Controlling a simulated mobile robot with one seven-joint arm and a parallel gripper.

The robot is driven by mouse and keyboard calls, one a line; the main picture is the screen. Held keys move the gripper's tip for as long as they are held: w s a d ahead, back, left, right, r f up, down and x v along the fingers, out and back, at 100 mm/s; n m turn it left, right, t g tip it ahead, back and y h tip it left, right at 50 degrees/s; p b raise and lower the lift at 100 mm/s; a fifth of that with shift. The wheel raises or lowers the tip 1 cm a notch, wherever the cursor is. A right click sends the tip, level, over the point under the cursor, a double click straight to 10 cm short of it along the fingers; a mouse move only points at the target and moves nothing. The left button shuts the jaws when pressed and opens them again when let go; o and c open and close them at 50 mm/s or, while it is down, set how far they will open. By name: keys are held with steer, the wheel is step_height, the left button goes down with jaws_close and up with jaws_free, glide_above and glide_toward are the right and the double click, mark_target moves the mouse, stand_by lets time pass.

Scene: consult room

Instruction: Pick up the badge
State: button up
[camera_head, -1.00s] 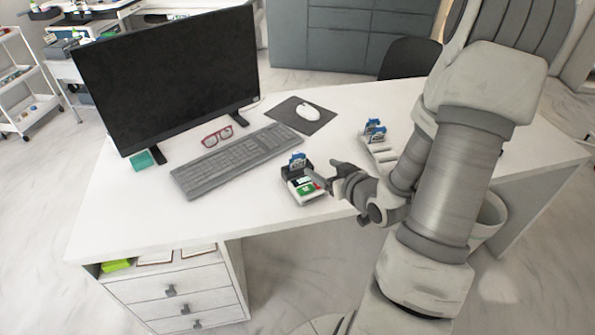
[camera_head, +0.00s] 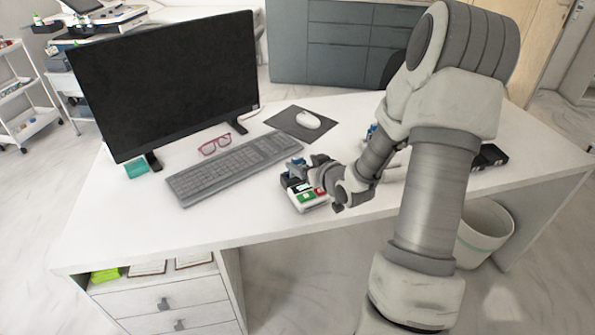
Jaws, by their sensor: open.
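I cannot pick out the badge for certain. A small black-and-white device (camera_head: 310,203) with green and red patches sits near the front edge of the desk, and a small blue item (camera_head: 296,163) shows at its back. My gripper (camera_head: 314,172) is open, just above and at the right of this device, and covers part of it. I cannot tell whether the fingers touch it. A second holder with blue items (camera_head: 371,131) stands further back, mostly hidden behind my arm.
The white desk (camera_head: 150,215) also bears a monitor (camera_head: 165,85), red glasses (camera_head: 214,144), a grey keyboard (camera_head: 235,168) and a mouse (camera_head: 308,120) on a dark pad. A black item (camera_head: 490,157) lies at the right. The desk's front left is clear.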

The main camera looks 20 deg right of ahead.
mark_target(299, 159)
steer(key=x, duration=0.4)
steer(key=shift+w+f+b, duration=0.15)
steer(key=shift+w+b, duration=0.1)
steer(key=shift+b, duration=0.05)
jaws_close()
